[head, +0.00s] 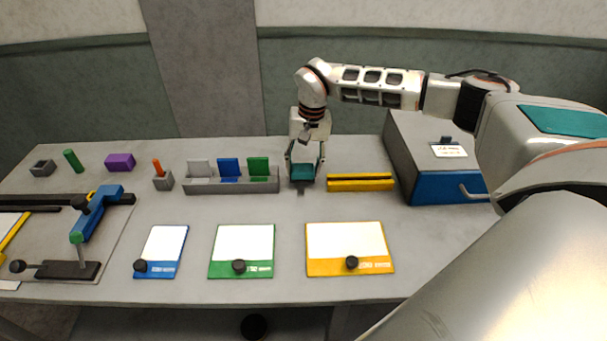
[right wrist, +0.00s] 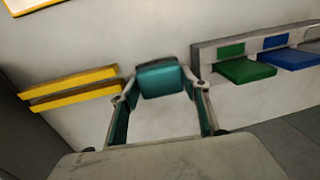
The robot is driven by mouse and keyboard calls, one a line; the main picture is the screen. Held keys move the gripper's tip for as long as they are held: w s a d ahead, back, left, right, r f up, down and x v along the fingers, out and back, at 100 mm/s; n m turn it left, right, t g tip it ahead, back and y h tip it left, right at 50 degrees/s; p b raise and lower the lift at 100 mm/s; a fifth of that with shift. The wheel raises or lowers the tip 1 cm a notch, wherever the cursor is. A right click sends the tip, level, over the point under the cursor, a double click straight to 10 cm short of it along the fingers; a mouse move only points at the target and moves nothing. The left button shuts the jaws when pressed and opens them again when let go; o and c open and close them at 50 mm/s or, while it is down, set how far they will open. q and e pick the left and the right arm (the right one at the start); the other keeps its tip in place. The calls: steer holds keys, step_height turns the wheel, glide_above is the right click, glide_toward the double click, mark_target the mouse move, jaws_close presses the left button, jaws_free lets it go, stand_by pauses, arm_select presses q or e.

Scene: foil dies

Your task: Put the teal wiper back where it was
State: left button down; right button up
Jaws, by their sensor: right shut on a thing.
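My right gripper (head: 303,170) is shut on the teal wiper (head: 303,175), between the grey rack and the yellow slotted block. In the right wrist view the wiper (right wrist: 160,80) sits between the fingertips of the gripper (right wrist: 160,92). It is low over the table; I cannot tell whether it touches the top. The grey rack (head: 232,187) is just left of it in the head view and holds a light grey wiper (head: 199,168), a blue wiper (head: 229,168) and a green wiper (head: 258,167). My left gripper is out of view.
The yellow slotted block (head: 360,183) lies close right of the gripper. A blue-fronted grey box (head: 440,187) stands further right. Blue, green and yellow boards (head: 345,240) with black knobs lie in front. A clamp device (head: 95,215) is at left. Bare table lies between rack and boards.

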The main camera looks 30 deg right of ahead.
mark_target(305, 168)
step_height(305, 168, down, 3)
steer(key=shift+f, duration=0.15)
steer(key=o, duration=1.4)
steer(key=r, duration=0.7)
steer(key=d+r, duration=0.1)
steer(key=r, duration=0.3)
steer(key=shift+s+d+r+b, duration=0.1)
steer(key=shift+s+r+b, duration=0.15)
steer(key=shift+s+b, duration=0.05)
steer(key=shift+r, duration=0.25)
